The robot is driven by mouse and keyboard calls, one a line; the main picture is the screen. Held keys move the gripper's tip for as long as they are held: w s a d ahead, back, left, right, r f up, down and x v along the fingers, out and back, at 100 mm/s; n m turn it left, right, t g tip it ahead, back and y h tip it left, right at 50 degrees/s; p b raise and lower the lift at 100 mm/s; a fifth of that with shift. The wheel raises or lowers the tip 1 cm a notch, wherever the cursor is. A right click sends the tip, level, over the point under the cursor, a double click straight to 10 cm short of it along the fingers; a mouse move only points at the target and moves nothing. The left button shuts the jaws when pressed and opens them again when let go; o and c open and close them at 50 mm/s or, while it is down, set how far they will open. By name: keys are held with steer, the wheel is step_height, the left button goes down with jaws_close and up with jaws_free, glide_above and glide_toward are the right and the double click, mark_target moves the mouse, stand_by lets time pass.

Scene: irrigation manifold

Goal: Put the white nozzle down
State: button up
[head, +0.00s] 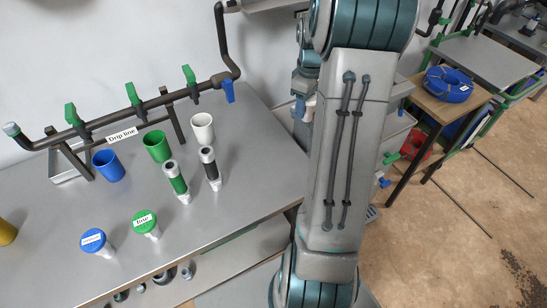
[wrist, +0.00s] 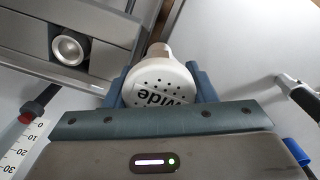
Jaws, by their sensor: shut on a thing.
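The white nozzle (wrist: 160,84) has a round face with small holes and the word "wide", upside down in the wrist view. My gripper (wrist: 161,88) is shut on it, with one blue-grey finger on each side. In the head view a small white piece at my gripper (head: 304,106), left of my arm, appears to be this nozzle (head: 310,106); my arm partly hides this area. It appears held up, clear of the grey table (head: 235,200). A blue nozzle (head: 92,241) and a green nozzle (head: 145,223) stand on the table's front part.
Blue (head: 108,165), green (head: 157,146) and white (head: 201,128) cups stand before the drip line pipe (head: 155,101) with green valves. A green-banded cylinder (head: 177,181) and a black-banded cylinder (head: 210,167) stand nearby. A wooden table (head: 447,107) with a blue hose coil (head: 447,85) is at right.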

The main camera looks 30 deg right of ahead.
steer(key=shift+s+d+r, duration=0.1)
steer(key=shift+s+d, duration=0.2)
steer(key=shift+d, duration=0.15)
steer(key=shift+a+n, duration=0.1)
steer(key=shift+n, duration=0.2)
steer(key=a+f, duration=0.2)
steer(key=a, duration=0.1)
steer(key=w+a+f, duration=0.1)
steer(key=a+f, duration=0.1)
steer(key=a, duration=0.2)
steer(key=w+a+f, duration=0.1)
steer(key=a+f, duration=0.1)
steer(key=a, duration=0.1)
steer(key=shift+w+a+f+p, duration=0.25)
steer(key=shift+a+f+p, duration=0.05)
steer(key=shift+a+p, duration=0.1)
steer(key=shift+f, duration=1.95)
steer(key=shift+f, duration=0.2)
steer(key=o, duration=1.1)
